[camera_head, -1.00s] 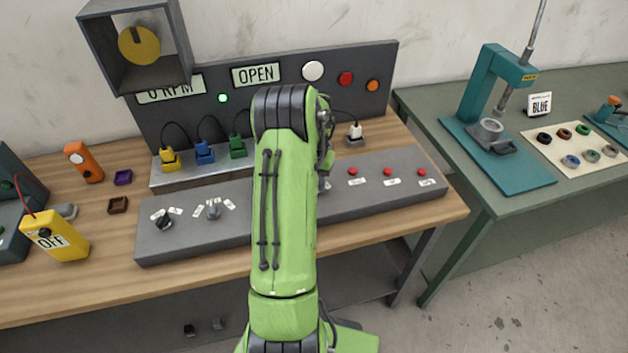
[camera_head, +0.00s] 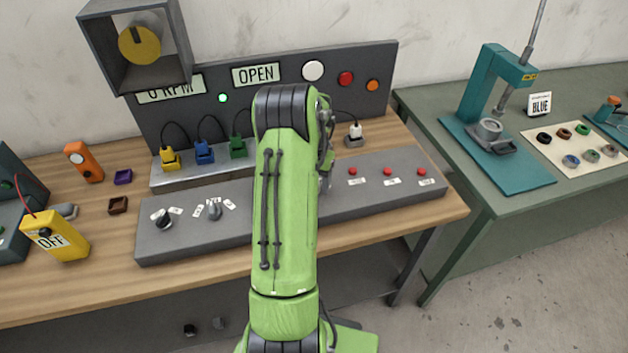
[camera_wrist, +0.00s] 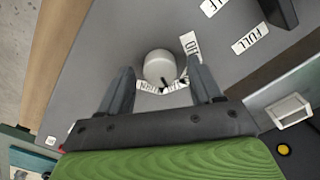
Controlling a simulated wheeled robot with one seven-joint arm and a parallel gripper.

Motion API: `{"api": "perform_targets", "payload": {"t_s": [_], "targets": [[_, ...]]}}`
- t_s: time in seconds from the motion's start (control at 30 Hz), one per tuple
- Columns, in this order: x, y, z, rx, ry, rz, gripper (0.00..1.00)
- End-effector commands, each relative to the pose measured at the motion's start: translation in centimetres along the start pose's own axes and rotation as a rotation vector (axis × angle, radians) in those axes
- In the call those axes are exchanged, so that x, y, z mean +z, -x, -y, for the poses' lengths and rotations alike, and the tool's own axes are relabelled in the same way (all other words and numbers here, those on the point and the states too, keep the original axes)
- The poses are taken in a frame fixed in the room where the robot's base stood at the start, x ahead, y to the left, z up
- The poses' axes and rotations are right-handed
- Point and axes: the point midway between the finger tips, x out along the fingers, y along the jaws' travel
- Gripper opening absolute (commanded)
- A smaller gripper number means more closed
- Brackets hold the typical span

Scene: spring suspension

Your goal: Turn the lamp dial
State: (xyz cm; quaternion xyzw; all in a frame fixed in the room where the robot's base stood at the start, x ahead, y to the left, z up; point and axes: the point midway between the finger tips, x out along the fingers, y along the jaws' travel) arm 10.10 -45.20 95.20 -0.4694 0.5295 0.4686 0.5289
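In the wrist view a round pale grey dial (camera_wrist: 160,66) with a dark pointer mark stands on the grey panel. My gripper (camera_wrist: 162,72) is open, with one finger on each side of the dial. I see small gaps between the fingers and the dial; whether either touches is unclear.
The control panel (camera_head: 235,240) carries a black knob (camera_head: 164,221), a grey knob (camera_head: 214,211) and several red buttons at right. Coloured plugs stand behind it. In the wrist view a FULL label (camera_wrist: 251,40) and a dark block (camera_wrist: 279,12) lie upper right.

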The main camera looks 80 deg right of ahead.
Motion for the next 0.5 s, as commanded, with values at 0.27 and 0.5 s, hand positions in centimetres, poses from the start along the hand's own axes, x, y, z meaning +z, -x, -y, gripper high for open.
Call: {"api": "perform_targets", "payload": {"t_s": [0.27,0.5], "targets": [[0.0,0.9,0.0,-0.001,0.000,-0.001,0.65],[-0.1,7.3,0.1,-0.003,0.000,-0.005,0.65]]}}
